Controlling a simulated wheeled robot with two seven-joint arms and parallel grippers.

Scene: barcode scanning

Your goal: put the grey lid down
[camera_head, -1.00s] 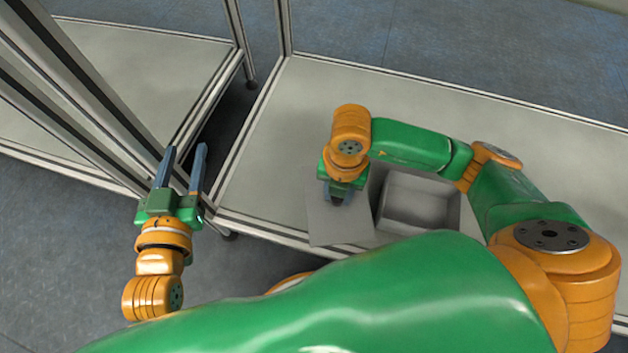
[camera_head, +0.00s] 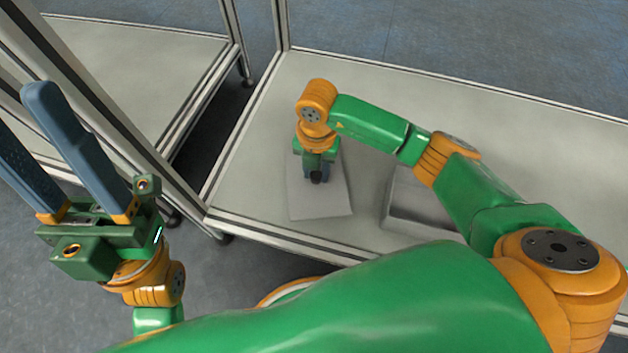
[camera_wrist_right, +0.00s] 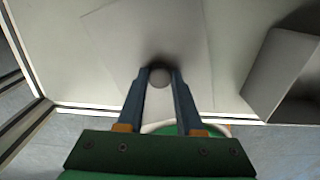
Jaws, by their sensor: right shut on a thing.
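The grey lid (camera_head: 322,205) is a flat square plate with a small round knob (camera_wrist_right: 159,77). In the head view it lies flat over the table, left of the open grey box (camera_head: 412,205). My right gripper (camera_head: 317,178) points down and is shut on the lid's knob; the right wrist view shows both fingers (camera_wrist_right: 160,80) against its sides. The lid is at or very near the tabletop; I cannot tell whether it touches. My left gripper (camera_head: 52,130) is raised at the left, open and empty, away from the lid.
The box also shows at the right of the right wrist view (camera_wrist_right: 275,75). The grey table (camera_head: 260,130) is clear to the left and behind the lid. A metal-framed table (camera_head: 150,70) stands at the left, with a gap between the two.

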